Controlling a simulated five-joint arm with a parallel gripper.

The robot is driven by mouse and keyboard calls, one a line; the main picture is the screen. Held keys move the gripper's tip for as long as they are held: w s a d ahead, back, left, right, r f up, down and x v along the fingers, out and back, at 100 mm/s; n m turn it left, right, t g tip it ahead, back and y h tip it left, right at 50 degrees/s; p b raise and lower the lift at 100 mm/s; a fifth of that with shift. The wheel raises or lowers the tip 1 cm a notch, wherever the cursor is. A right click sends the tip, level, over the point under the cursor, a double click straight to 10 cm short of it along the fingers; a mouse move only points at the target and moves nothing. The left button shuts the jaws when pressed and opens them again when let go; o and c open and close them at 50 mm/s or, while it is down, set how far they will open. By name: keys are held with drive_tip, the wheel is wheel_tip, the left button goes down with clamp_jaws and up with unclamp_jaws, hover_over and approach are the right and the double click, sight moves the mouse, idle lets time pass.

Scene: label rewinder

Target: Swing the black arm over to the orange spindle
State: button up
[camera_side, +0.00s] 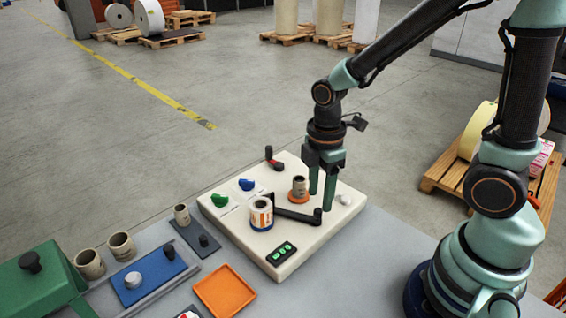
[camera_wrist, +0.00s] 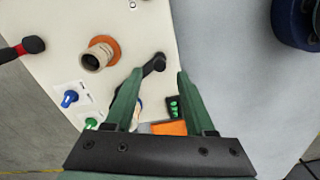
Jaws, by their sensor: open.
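The black arm (camera_side: 298,214) lies low over the cream panel (camera_side: 236,228), with one end at a round black knob and the other beside the white label roll (camera_side: 262,216). In the wrist view the black arm (camera_wrist: 155,63) runs partly behind my left finger. The orange spindle (camera_side: 299,197) carries a brown cardboard core and stands behind the arm, apart from it; it also shows in the wrist view (camera_wrist: 103,43). My gripper (camera_side: 321,200) points down, open and empty, above the arm's knob end. In the wrist view the knob lies between and beyond my fingertips (camera_wrist: 160,72).
Left on the table are cardboard cores (camera_side: 121,245), an orange tray (camera_side: 224,290) and a green box (camera_side: 40,280).

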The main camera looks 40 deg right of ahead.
sight(318, 210)
drive_tip(key=shift+f, duration=2.2)
clamp_jaws()
